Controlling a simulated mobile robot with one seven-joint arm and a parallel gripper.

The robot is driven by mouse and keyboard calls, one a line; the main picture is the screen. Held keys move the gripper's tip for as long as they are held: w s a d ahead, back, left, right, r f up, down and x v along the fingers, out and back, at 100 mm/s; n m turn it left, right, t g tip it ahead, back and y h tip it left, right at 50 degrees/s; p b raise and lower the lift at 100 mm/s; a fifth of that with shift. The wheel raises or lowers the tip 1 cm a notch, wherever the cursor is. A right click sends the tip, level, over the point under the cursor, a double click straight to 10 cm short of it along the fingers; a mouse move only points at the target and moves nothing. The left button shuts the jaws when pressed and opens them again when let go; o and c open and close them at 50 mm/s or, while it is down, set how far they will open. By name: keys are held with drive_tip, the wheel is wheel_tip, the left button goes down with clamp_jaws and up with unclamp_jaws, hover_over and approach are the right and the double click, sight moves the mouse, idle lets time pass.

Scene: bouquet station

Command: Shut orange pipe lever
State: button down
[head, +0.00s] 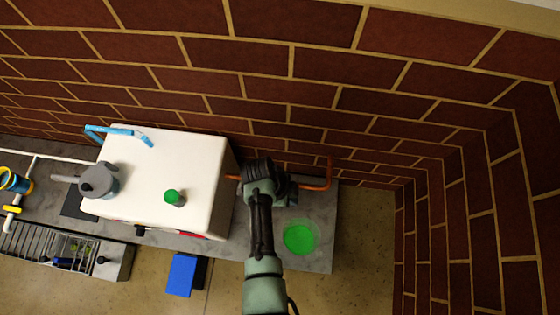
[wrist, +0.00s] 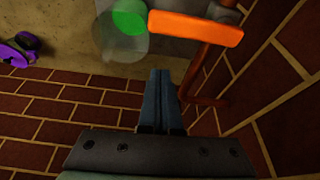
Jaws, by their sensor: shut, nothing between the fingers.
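The orange lever (wrist: 195,30) shows in the wrist view as a flat bright bar, running roughly across the picture at upper right. It joins a grey fitting (wrist: 224,12) on a darker orange pipe (wrist: 205,62) that bends near the brick wall. My gripper (wrist: 160,72) is shut and empty; in the picture its fingertips lie below the lever's left half, with a visible gap. In the head view the orange pipe (head: 318,187) shows right of my arm, while my arm hides the lever and fingertips.
A green-filled clear bowl (head: 299,238) stands on the grey counter (head: 322,225) near my arm. A white box (head: 150,180) with a green-topped item (head: 173,197) and a grey kettle (head: 98,181) lies left. Brick walls (head: 300,90) close off the back and right. A purple object (wrist: 18,52) shows in the wrist view.

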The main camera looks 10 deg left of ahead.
drive_tip(key=p+v, duration=0.3)
drive_tip(key=v, duration=0.7)
drive_tip(key=shift+a, duration=0.2)
drive_tip(key=shift+f, duration=0.15)
